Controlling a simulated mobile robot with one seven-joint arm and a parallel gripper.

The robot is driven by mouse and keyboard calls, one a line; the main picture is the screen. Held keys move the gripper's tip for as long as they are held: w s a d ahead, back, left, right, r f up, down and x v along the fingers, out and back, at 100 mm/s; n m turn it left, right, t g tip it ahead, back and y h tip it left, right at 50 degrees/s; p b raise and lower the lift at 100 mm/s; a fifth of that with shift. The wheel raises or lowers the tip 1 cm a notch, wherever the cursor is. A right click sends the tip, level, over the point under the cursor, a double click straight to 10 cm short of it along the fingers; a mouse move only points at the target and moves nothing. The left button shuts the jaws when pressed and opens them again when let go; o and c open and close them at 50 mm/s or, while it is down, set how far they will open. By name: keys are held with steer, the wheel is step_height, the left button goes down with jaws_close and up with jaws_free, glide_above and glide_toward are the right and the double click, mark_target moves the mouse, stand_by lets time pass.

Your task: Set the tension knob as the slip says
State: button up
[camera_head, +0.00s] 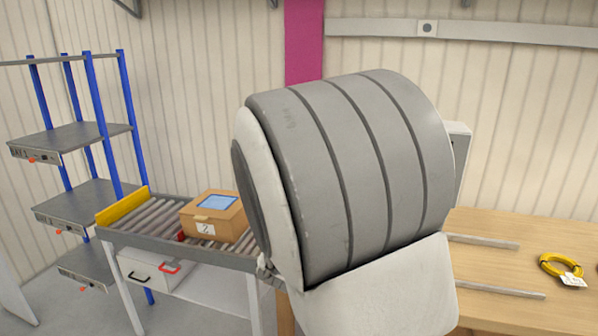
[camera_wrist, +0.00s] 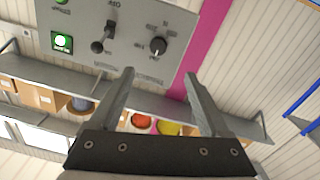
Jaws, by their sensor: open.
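A grey control panel (camera_wrist: 134,62) fills the upper part of the wrist view. It carries a round black knob (camera_wrist: 158,46) with a pale pointer mark and small lettering around it that I cannot read clearly. My gripper (camera_wrist: 158,77) is open and empty. Its two fingertips point toward the panel, just below the knob in the picture, and do not touch it. In the head view a white tag (camera_head: 573,281) lies at a yellow cable coil (camera_head: 560,265) on the wooden table. Its writing is too small to read, and I cannot tell whether it is the slip.
The panel also has a lever switch (camera_wrist: 103,38) and a lit green button (camera_wrist: 62,42). Shelves (camera_wrist: 150,100) with boxes and coloured reels lie behind my gripper. A roller conveyor (camera_head: 160,222) with a cardboard box (camera_head: 212,215) stands left; my arm blocks the head view's middle.

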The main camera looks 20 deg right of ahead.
steer(key=p+x, duration=0.2)
steer(key=x, duration=1.5)
steer(key=shift+d+r, duration=0.2)
steer(key=shift+r, duration=0.05)
steer(key=shift+w, duration=0.1)
jaws_close()
